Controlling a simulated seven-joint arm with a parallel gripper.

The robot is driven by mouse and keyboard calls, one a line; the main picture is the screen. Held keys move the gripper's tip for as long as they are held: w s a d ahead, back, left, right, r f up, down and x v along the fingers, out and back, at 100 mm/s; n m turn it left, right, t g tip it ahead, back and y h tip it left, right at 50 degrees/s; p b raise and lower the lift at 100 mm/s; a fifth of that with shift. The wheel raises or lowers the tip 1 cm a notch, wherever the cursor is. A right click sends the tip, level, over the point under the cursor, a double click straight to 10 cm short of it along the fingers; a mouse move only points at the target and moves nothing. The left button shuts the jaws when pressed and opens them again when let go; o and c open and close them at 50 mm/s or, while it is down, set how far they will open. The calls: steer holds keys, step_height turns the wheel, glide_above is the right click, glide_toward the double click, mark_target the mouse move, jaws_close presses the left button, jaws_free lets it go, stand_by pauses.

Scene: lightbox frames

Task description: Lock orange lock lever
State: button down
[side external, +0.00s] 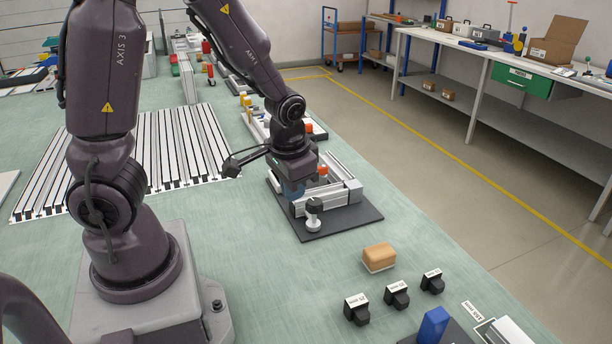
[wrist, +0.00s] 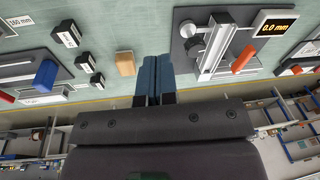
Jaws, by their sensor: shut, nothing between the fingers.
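An orange lock lever (side external: 322,170) shows on the grey metal slide fixture (side external: 345,190), just right of my gripper in the side view. In the wrist view the orange lever (wrist: 244,58) lies slanted beside the rail of the fixture (wrist: 216,50). My gripper (side external: 294,191) has blue fingers, pressed together and empty. In the wrist view my gripper (wrist: 157,62) is left of the fixture's dark base plate, apart from the lever. A display (wrist: 275,27) on that plate reads 0.0 mm. In the side view my wrist and fingers hide part of the fixture.
A round knob (side external: 314,213) stands at the fixture's near end. A tan block (side external: 379,257), several black labelled blocks (side external: 396,295) and a blue block (side external: 433,324) stand nearer the camera. Another station with an orange part (wrist: 297,70) is beside the fixture. Green table is bare between.

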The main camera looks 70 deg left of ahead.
mark_target(314, 189)
steer(key=w+a+f+m+t+y, duration=0.1)
steer(key=w+a+f+t+y, duration=0.1)
steer(key=w+a, duration=0.4)
steer(key=a+t+y, duration=0.1)
steer(key=a+y, duration=0.1)
steer(key=a, duration=0.2)
steer(key=shift+f+t, duration=0.3)
steer(key=shift+f, duration=0.1)
steer(key=shift+w+a, duration=0.1)
steer(key=x, duration=1)
steer(key=shift+a+f, duration=0.15)
steer(key=shift+a, duration=1.85)
